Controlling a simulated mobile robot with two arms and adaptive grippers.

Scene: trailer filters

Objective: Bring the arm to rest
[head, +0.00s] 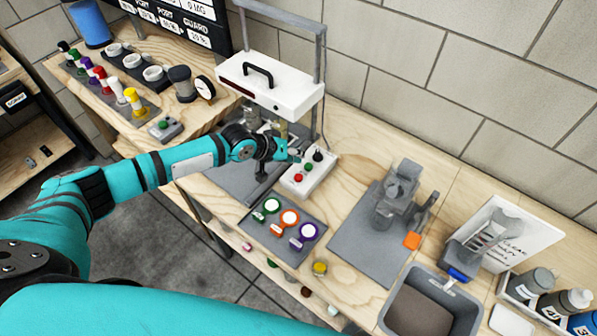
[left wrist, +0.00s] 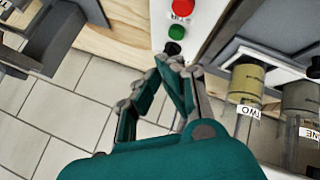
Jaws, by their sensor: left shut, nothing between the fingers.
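My left arm (head: 185,160) stretches in from the left over the workbench. My left gripper (head: 290,153) is shut and empty, close beside the white button box (head: 318,179) with its red, green and black buttons. In the left wrist view the gripper (left wrist: 178,68) has its fingertips together just below the black button (left wrist: 172,48) in the picture; I cannot tell whether they touch the box. The green button (left wrist: 176,32) and red button (left wrist: 182,8) show beyond. My right gripper is not in view.
A white-topped press (head: 272,85) stands behind the gripper. A grey mat (head: 284,246) with three coloured rings lies in front of the box. A grey fixture (head: 396,195), a grey bin (head: 470,305) and bottles (head: 565,302) are to the right. Labelled vials (left wrist: 246,85) stand close by in the left wrist view.

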